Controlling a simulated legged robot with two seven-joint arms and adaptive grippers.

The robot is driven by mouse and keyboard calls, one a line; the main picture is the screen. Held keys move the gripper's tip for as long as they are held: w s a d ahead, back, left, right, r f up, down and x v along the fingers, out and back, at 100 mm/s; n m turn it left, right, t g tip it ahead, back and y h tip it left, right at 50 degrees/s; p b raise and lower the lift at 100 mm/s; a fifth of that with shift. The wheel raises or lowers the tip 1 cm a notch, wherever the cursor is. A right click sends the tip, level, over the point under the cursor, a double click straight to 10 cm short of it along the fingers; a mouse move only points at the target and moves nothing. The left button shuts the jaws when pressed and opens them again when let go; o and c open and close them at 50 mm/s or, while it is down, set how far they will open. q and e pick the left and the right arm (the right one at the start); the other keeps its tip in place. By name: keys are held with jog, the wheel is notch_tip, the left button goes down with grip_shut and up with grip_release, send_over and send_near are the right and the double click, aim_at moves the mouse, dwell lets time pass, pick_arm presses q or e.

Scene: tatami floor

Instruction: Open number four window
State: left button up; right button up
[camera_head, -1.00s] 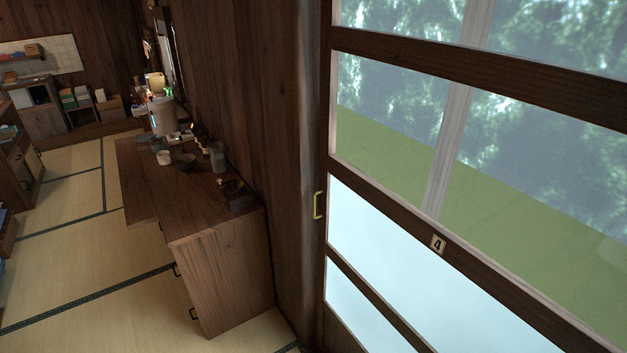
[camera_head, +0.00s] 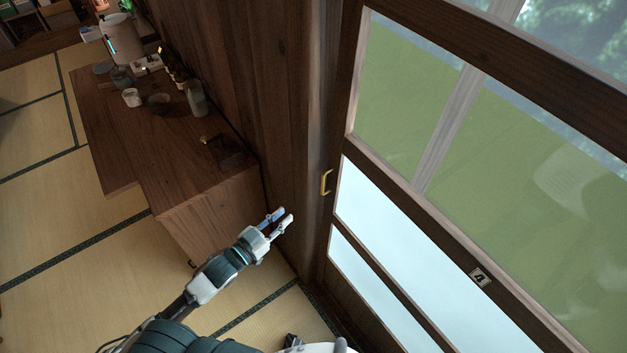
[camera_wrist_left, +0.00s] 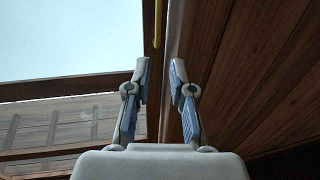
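The number four window (camera_head: 408,190) is a dark wooden sliding frame with glass panes on the right of the head view. A small plate marked 4 (camera_head: 479,277) is on its middle rail. A yellow handle (camera_head: 325,182) is on its left upright and looks free of any gripper. In the left wrist view the handle (camera_wrist_left: 157,22) shows at the top, ahead of the fingers. My left gripper (camera_head: 283,216) is open and empty, below and left of the handle and apart from it. Its spread fingers also show in the left wrist view (camera_wrist_left: 160,68). My right gripper does not show.
A wooden desk (camera_head: 135,150) stands against the wall at left, with cups, a bottle (camera_head: 195,98) and a white cylindrical appliance (camera_head: 117,35) on it. Tatami floor (camera_head: 60,230) is open at lower left. A dark wooden wall lies between desk and window.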

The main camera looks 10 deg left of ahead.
pick_arm(q)
send_near(322, 184)
jog(key=x, duration=0.5)
jog(key=a+p+x, duration=0.1)
jog(key=x, duration=0.2)
jog(key=shift+w+f, duration=0.25)
jog(key=shift+f, duration=0.05)
jog(key=d, duration=0.1)
jog(key=w, duration=0.1)
jog(key=w+d, duration=0.1)
jog(key=shift+d+r, duration=0.25)
jog(key=shift+d, duration=0.1)
jog(key=shift+s+a, duration=0.15)
jog(key=shift+a, duration=0.15)
jog(key=shift+c, duration=0.5)
jog(key=shift+a, duration=0.25)
grip_shut()
